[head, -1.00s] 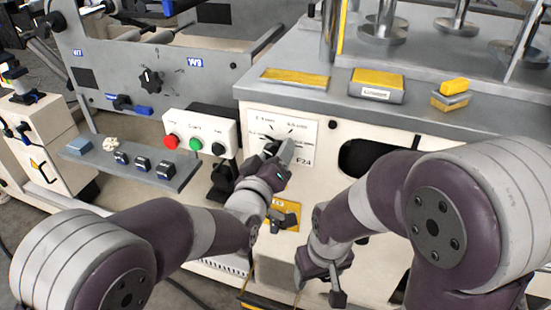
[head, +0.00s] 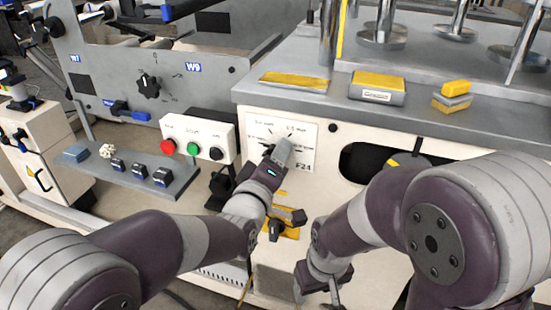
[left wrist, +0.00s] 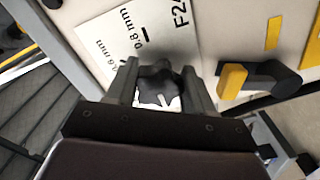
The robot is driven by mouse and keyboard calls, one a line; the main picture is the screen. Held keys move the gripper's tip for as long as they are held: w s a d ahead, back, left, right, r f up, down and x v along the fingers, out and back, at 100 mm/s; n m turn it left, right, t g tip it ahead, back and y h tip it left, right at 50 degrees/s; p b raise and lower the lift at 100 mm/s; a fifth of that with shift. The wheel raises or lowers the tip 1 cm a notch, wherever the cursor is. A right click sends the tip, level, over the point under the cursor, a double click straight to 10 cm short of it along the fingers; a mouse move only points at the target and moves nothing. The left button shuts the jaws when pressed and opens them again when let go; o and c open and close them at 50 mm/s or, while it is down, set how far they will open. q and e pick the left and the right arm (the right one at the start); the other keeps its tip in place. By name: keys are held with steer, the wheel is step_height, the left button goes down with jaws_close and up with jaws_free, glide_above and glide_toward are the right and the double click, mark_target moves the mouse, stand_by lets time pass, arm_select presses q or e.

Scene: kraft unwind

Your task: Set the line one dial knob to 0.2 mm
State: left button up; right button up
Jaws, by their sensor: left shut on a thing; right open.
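The line one dial knob (left wrist: 158,84) is dark, with a pale mark on its face. It shows between the fingers of my left gripper (left wrist: 160,80) in the left wrist view. In the head view my left gripper (head: 279,152) is shut on it and hides most of it. The white dial plate (head: 303,132) around it carries printed mm marks; "0.8 mm" is readable in the left wrist view. I cannot tell which mark the knob points to. My right gripper (head: 320,290) is open and empty, low before the cream cabinet.
A black-handled yellow latch (head: 284,222) sits just below the dial. A button box (head: 198,137) stands to its left. Yellow-topped blocks (head: 378,86) lie on the grey ledge above. An oval opening (head: 368,160) is to the right. Another black knob (head: 148,85) is on the grey panel.

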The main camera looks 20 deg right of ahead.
arm_select(q)
steer(key=shift+f, duration=0.1)
steer(key=o, duration=1)
steer(key=p+v, duration=0.2)
steer(key=v, duration=1)
steer(key=shift+s+a+p, duration=0.2)
steer(key=shift+s+p, duration=0.05)
steer(key=shift+p, duration=0.1)
